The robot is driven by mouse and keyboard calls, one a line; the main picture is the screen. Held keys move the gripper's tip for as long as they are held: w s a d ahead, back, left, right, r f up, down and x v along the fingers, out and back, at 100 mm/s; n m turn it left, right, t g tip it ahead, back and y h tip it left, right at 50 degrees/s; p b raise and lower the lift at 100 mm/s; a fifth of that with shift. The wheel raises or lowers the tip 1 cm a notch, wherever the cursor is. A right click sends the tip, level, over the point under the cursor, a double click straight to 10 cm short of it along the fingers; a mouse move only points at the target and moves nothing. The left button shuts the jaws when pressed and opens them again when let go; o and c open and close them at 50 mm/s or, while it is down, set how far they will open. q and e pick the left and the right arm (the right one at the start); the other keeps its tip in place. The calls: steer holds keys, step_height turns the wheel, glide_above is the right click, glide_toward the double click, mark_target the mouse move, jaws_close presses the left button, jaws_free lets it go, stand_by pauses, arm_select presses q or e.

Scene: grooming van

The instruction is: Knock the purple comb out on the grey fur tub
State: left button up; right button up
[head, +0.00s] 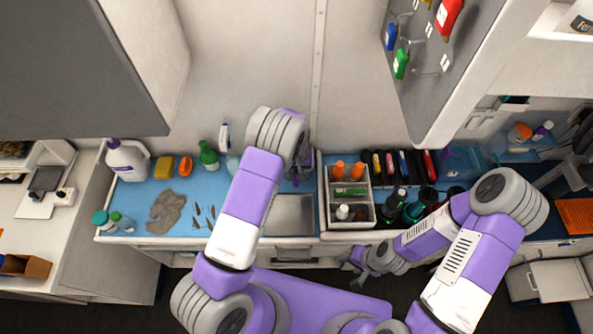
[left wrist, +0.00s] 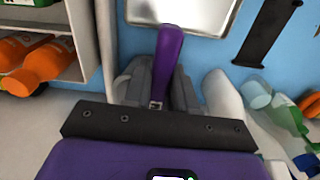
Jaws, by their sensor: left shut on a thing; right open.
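The purple comb (left wrist: 168,55) shows in the left wrist view, upright in the picture between the grey fingers of my left gripper (left wrist: 160,85), which is shut on it. In the head view my left gripper (head: 298,172) is over the blue counter, mostly hidden behind its own wrist; I cannot make out the comb there. A shallow grey metal basin (head: 290,215) lies just below the gripper in the picture and shows at the top of the left wrist view (left wrist: 185,12). I cannot tell whether it is the fur tub. My right gripper (head: 352,265) is open and empty before the counter front.
A white caddy (head: 337,217) with orange-capped bottles stands right of the basin. Several bottles and a sponge (head: 164,168) line the back left. A brown-grey fur clump (head: 166,212) and small dark pieces (head: 205,215) lie left of the basin. A grey cabinet hangs upper left.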

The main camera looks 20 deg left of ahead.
arm_select(q)
steer(key=shift+f+b, duration=0.6)
steer(key=shift+f, duration=0.1)
stand_by(1.1)
steer(key=shift+s, duration=0.1)
steer(key=shift+r+p, duration=1.5)
steer(key=shift+r, duration=1.5)
